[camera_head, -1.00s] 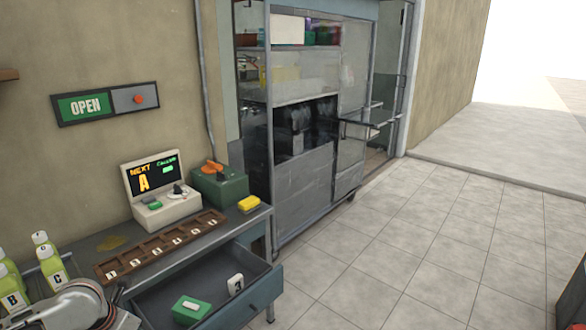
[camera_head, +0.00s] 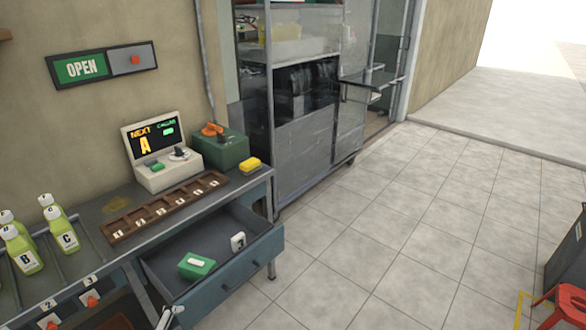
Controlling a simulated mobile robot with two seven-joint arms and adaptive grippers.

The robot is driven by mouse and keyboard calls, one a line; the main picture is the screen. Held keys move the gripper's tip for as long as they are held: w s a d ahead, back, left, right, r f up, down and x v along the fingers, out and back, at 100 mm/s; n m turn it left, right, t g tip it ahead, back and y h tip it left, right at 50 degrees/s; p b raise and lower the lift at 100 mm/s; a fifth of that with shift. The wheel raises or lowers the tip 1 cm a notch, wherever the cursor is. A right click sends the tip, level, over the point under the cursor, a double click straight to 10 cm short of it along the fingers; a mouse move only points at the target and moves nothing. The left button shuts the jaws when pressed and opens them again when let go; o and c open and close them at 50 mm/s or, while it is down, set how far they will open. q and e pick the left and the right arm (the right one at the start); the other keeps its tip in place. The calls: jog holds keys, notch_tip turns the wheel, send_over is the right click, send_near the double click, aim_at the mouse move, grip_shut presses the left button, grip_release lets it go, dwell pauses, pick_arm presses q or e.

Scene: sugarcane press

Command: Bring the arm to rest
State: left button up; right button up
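Only a small pale piece, which may be part of my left arm or gripper (camera_head: 172,316), shows at the bottom edge, by the open drawer's near corner. Its fingers cannot be made out. My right gripper is not in view. The open drawer (camera_head: 225,281) of the counter holds a green box (camera_head: 197,265) with a white label and a white tag marked 3 (camera_head: 238,242).
On the counter stand green bottles (camera_head: 64,232), a slotted wooden tray (camera_head: 165,207), a display machine (camera_head: 160,155), a green box with an orange knob (camera_head: 222,150) and a yellow sponge (camera_head: 250,165). A metal cabinet (camera_head: 305,145) stands behind. The tiled floor (camera_head: 400,220) is open; a red stool (camera_head: 562,300) is lower right.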

pick_arm(q)
jog(key=s+a+r+n+g+y, duration=0.15)
jog(key=s+a+n+y, duration=0.25)
jog(key=s+a+n, duration=0.55)
jog(key=w+d+f+n+t+h, duration=0.1)
jog(key=d+f+t+h, duration=0.1)
jog(key=d+f, duration=0.4)
jog(key=w+d+f+n+t+h, duration=0.1)
jog(key=d+f+h, duration=0.4)
jog(key=d, duration=0.5)
notch_tip(320, 180, down, 2)
jog(key=shift+w+n+t, duration=0.25)
jog(key=shift+n+t, duration=0.3)
jog(key=shift+n, duration=0.1)
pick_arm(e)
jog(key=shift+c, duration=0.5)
